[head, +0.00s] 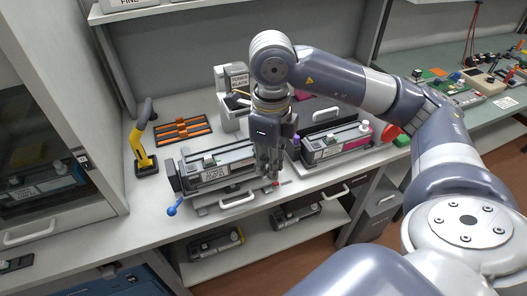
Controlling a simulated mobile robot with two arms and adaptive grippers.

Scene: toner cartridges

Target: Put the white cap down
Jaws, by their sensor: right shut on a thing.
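My right gripper (269,178) points down over the front of the white bench, just right of the left toner cartridge (222,168). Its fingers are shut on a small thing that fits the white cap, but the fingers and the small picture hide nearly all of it. The left cartridge lies in a grey cradle with a blue-knobbed lever at its front left. A second cartridge (335,142) with a magenta end lies to the right, with a small white round piece on top. My left gripper is out of view.
A yellow-and-black tool (143,150) stands at the left, with an orange-and-black rack (183,131) behind. A small grey-white device (232,98) stands behind the gripper. More cartridges (217,242) lie on the shelf below. A strip of bench front is bare.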

